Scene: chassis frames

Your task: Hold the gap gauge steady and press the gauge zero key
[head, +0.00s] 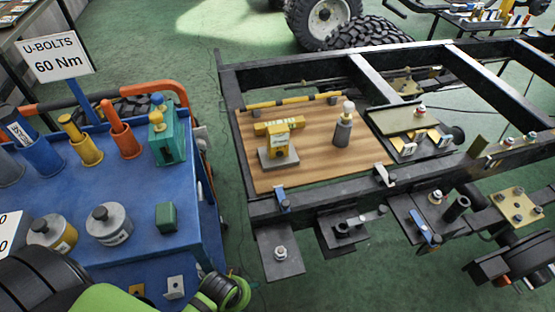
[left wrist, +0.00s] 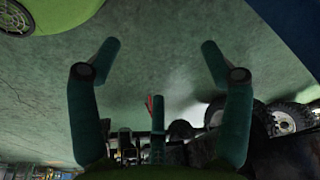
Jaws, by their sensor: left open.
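A yellow device that looks like the gap gauge (head: 279,145) stands upright on a grey base on the wooden board (head: 330,172) in the head view. Its zero key is too small to make out. My left gripper (left wrist: 160,55) is open and empty in the left wrist view, its two dark green fingers spread over bare floor. It is well apart from the gauge, which does not show in that view. In the head view my left arm is at the bottom left, and its fingers cannot be made out. My right gripper is not in view.
A grey bottle (head: 342,132) stands right of the gauge, and a yellow bar (head: 290,102) lies behind it. The black chassis frame (head: 320,197) surrounds the board. A blue cart (head: 70,185) with tools, canisters and a U-bolts sign (head: 60,55) stands left. Green floor separates them.

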